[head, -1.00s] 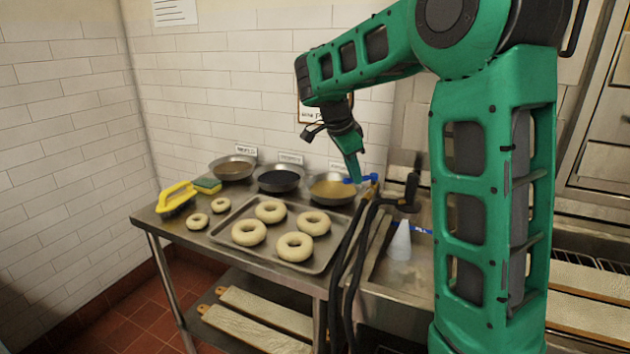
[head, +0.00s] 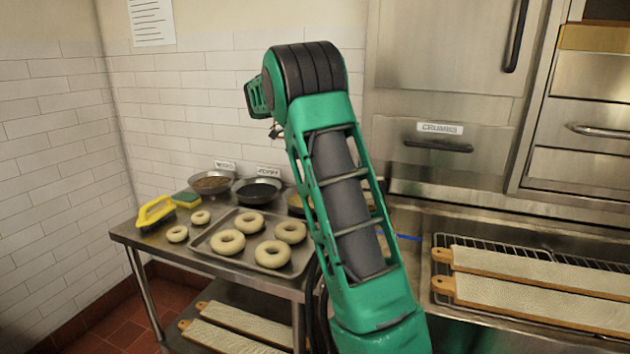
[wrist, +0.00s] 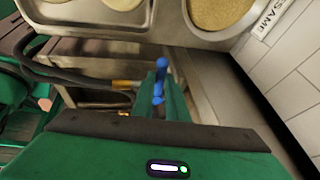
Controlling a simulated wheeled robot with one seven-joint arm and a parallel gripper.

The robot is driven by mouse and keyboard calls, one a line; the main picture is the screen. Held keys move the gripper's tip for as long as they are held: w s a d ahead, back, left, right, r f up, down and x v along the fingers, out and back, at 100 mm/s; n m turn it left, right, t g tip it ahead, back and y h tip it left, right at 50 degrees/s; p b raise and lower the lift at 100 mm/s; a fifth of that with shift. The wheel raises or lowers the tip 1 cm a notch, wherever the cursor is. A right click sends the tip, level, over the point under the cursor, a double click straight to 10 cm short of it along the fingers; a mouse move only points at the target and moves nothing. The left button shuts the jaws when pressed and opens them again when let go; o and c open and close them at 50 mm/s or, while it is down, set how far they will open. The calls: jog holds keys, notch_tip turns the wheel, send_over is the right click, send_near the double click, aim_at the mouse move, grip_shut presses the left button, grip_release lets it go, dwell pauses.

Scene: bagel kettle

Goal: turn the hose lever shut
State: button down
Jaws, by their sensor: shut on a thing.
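The blue hose lever (wrist: 159,82) shows in the wrist view, upper middle, standing between the green fingers of my gripper (wrist: 163,98). The fingers are shut on it. A brass fitting (wrist: 124,84) sits just left of the lever, and the black hose (wrist: 75,76) runs left from it. In the head view my green arm covers the lever and my gripper. I cannot tell the lever's exact angle.
A tray (head: 200,246) of bagels lies on the steel table left of my arm. Bowls (head: 212,182) stand behind it by the wall. At right, long boards (head: 540,298) lie on a rack. The wrist view shows a bowl (wrist: 222,12) close to the lever.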

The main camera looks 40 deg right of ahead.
jog(key=shift+w+m, duration=0.25)
jog(key=shift+m, duration=0.15)
jog(key=c, duration=1.7)
grip_release()
jog(key=shift+d+f, duration=0.1)
jog(key=shift+c, duration=0.2)
jog(key=v, duration=1)
jog(key=shift+w+r, duration=0.3)
jog(key=shift+r, duration=0.1)
